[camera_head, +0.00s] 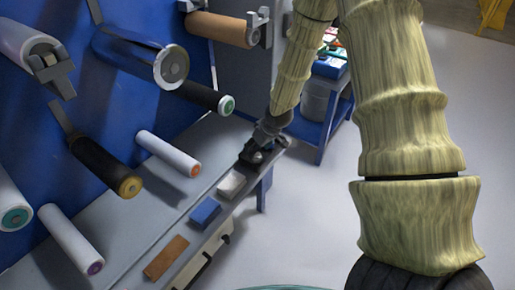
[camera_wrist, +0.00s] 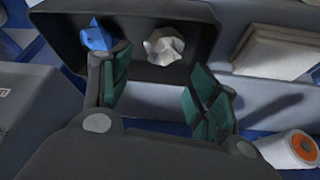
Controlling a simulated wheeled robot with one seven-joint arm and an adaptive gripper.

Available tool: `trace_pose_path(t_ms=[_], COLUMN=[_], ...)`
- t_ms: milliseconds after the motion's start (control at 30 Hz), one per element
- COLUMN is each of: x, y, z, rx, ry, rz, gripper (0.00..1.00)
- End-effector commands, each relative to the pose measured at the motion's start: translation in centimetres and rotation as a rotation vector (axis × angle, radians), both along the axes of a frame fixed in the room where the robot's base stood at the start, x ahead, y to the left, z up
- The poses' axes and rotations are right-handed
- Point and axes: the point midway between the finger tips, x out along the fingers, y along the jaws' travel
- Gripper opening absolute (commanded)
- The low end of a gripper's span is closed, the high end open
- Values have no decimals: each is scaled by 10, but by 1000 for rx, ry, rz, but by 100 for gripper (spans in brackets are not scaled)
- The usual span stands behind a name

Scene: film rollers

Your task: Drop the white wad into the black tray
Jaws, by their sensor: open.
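The black tray (camera_wrist: 133,68) shows at the top of the wrist view. A crumpled white wad (camera_wrist: 163,46) lies inside it, right of a crumpled blue wad (camera_wrist: 92,36). My gripper (camera_wrist: 165,92) is open, with its green-padded fingers apart at the near side of the tray. The white wad shows beyond the gap between the fingertips, and nothing is held. In the head view my gripper (camera_head: 256,152) is at the far end of the ledge, over the dark tray, and hides most of it; the wads cannot be made out there.
A white stack (camera_head: 231,184), a blue block (camera_head: 205,212) and a brown block (camera_head: 166,257) lie along the narrow ledge. Several rollers stick out from the blue panel (camera_head: 110,95), including a white one with an orange end (camera_head: 168,154). Open floor lies to the right.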

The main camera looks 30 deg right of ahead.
Motion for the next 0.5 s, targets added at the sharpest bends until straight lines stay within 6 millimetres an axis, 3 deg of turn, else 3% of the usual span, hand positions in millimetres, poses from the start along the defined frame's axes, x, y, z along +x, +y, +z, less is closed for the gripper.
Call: trace_pose_path(t_ms=[500], x=[-26], y=[-5], z=[62], rx=[0], ry=[-3], rz=[0], gripper=[61])
